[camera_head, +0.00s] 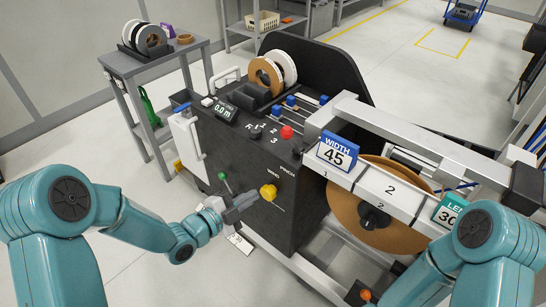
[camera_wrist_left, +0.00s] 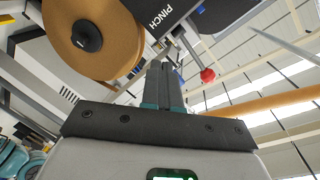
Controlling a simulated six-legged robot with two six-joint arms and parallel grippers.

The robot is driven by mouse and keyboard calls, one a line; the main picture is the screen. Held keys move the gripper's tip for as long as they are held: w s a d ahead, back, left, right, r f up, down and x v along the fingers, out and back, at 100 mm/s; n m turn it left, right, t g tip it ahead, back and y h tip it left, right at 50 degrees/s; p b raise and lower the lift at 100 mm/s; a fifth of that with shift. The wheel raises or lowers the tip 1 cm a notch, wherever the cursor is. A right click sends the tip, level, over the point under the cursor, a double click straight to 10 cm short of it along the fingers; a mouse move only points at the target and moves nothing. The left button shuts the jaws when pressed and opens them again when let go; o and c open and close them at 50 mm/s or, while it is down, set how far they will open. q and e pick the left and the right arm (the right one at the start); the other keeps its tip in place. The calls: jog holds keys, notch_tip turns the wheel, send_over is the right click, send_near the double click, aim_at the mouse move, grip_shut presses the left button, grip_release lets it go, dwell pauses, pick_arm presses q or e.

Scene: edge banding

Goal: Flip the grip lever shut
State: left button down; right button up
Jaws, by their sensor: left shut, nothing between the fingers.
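My left gripper (camera_head: 250,199) is shut and empty in front of the machine's dark front panel (camera_head: 240,150). Its closed fingers also show in the left wrist view (camera_wrist_left: 164,85). In the head view, the fingertips are close to a yellow knob (camera_head: 268,191); I cannot tell if they touch. A green-tipped lever (camera_head: 223,177) stands just left of and above the gripper. In the wrist view, a red-tipped lever (camera_wrist_left: 207,75) is right of the fingertips, near the "PINCH" label (camera_wrist_left: 152,14). No part is marked as the grip lever. My right gripper is out of view.
A red button (camera_head: 287,132) is on the panel's top. A large tan roll (camera_head: 345,215) sits at the right under a white beam with "WIDTH 45" (camera_head: 337,152) on it. A grey side table (camera_head: 150,65) stands at the back left.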

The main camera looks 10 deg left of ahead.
pick_arm(q)
jog(key=a+r+m+t+h+b, duration=0.1)
jog(key=a+r+m+h+b, duration=0.3)
jog(key=r+m+b, duration=0.3)
jog(key=w+a+m+b, duration=0.1)
jog(key=b, duration=0.1)
jog(key=shift+r+m+b, duration=0.2)
jog(key=shift+m+b, duration=0.1)
jog(key=shift+m, duration=0.1)
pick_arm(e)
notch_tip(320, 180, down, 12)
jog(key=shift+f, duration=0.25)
pick_arm(q)
jog(key=shift+d, duration=0.1)
send_near(293, 142)
jog(key=r, duration=0.1)
jog(key=w+d+r, duration=0.1)
jog(key=r, duration=0.1)
jog(key=w+d+r, duration=0.1)
jog(key=r, duration=0.1)
jog(key=shift+p, duration=0.4)
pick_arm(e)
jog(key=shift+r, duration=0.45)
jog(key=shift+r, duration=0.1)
